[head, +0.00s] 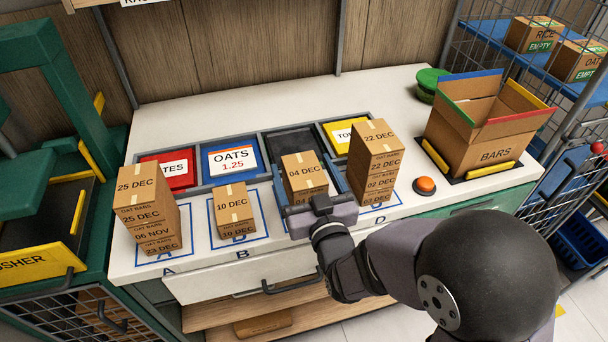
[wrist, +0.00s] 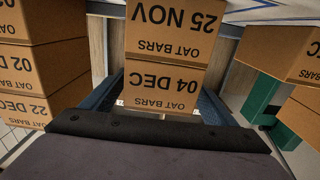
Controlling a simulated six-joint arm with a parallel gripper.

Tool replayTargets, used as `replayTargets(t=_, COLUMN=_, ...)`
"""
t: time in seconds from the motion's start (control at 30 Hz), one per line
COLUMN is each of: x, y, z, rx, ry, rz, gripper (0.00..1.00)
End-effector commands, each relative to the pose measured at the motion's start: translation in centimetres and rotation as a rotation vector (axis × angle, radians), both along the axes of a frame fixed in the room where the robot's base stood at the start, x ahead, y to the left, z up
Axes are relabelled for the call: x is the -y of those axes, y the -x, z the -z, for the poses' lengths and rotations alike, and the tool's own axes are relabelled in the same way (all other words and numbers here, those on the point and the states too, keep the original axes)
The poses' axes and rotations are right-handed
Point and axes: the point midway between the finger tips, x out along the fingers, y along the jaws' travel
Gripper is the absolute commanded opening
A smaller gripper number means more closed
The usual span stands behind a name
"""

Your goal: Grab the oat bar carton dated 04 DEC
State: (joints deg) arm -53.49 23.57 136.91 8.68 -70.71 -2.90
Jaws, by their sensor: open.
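The oat bar carton dated 04 DEC (head: 304,170) is a brown box with a tape strip, on top of the stack in the third marked spot from the left. The wrist view shows its label upside down (wrist: 165,88). A 25 NOV carton (wrist: 172,25) is stacked directly under it. My gripper (head: 309,184) is at the front of this stack, its blue-grey fingers spread to either side of the 04 DEC carton. In the wrist view, the fingers flank the carton with visible gaps. Most of the lower stack is hidden behind my gripper in the head view.
A tall stack topped 22 DEC (head: 376,150) stands close on the right. An open BARS box (head: 490,140) and an orange button (head: 425,185) are at right.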

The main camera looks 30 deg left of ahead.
Motion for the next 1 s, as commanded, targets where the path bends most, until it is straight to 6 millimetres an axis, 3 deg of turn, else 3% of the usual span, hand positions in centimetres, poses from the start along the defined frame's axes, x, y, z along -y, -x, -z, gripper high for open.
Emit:
replayTargets(t=0.3, x=-2.4, y=-2.5, z=-0.2, rx=-0.001, ry=0.001, rz=0.000, gripper=0.80)
replayTargets(t=0.63, x=-2.7, y=-2.8, z=-0.1, rx=0.000, ry=0.000, rz=0.000, gripper=0.80)
replayTargets(t=0.83, x=-2.6, y=-2.8, z=-0.1, rx=-0.001, ry=0.001, rz=0.000, gripper=0.33)
replayTargets(t=1.0, x=-2.7, y=-2.8, z=-0.2, rx=0.001, ry=-0.001, rz=0.000, gripper=0.31)
